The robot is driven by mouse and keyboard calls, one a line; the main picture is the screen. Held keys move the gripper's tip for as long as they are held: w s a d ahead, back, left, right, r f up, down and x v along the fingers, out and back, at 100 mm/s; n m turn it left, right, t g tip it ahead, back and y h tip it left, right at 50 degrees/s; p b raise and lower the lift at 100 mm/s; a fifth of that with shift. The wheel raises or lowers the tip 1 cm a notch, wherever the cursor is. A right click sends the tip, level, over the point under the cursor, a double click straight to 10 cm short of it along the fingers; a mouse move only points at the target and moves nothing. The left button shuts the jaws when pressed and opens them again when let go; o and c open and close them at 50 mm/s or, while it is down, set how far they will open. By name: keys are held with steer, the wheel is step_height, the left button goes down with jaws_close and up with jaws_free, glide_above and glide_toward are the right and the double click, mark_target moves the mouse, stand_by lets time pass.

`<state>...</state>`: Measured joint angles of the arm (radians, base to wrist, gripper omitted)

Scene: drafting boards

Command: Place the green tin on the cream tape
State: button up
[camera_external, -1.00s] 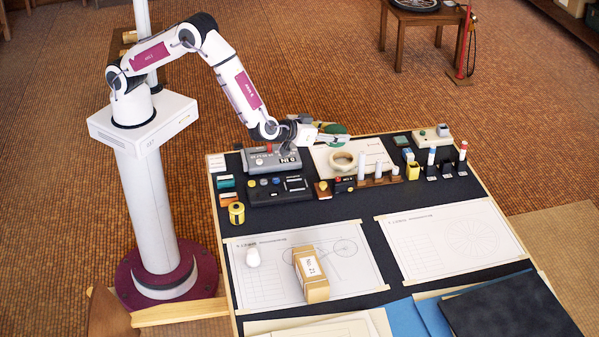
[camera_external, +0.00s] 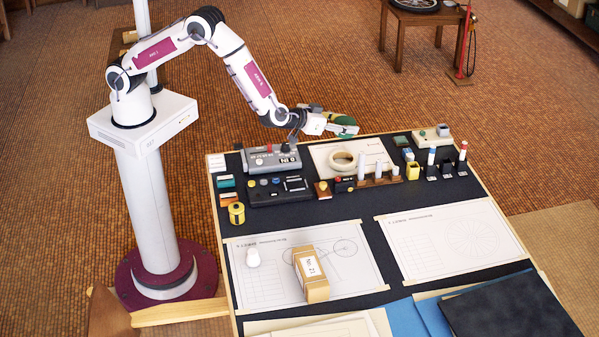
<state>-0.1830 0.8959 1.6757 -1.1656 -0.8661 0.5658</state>
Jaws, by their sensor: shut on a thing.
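My gripper (camera_external: 343,126) is at the far edge of the board, shut on the green tin (camera_external: 346,120). The tin is round and dark green, tilted, and partly hidden by the fingers. It is held up in the air, above and behind the cream tape in the picture. The cream tape (camera_external: 333,164) is a ring lying flat on a white sheet near the board's back edge. The tin and the tape are apart.
A grey control box (camera_external: 262,159) stands left of the tape. A wooden rack (camera_external: 378,181) with upright white cylinders stands at its front right. The right sheet (camera_external: 450,240) is clear.

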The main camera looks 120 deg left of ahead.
glide_above(342, 158)
steer(key=shift+w+f, duration=0.1)
steer(key=shift+f, duration=2.95)
steer(key=shift+f, duration=1.9)
steer(key=o, duration=1.2)
steer(key=shift+f, duration=0.15)
steer(key=shift+d+r, duration=0.1)
steer(key=shift+r, duration=0.1)
steer(key=shift+s+d+r, duration=0.25)
steer(key=shift+s+d, duration=0.05)
steer(key=shift+d, duration=0.15)
steer(key=v, duration=1)
steer(key=shift+s+d, duration=0.2)
steer(key=shift+d, duration=0.1)
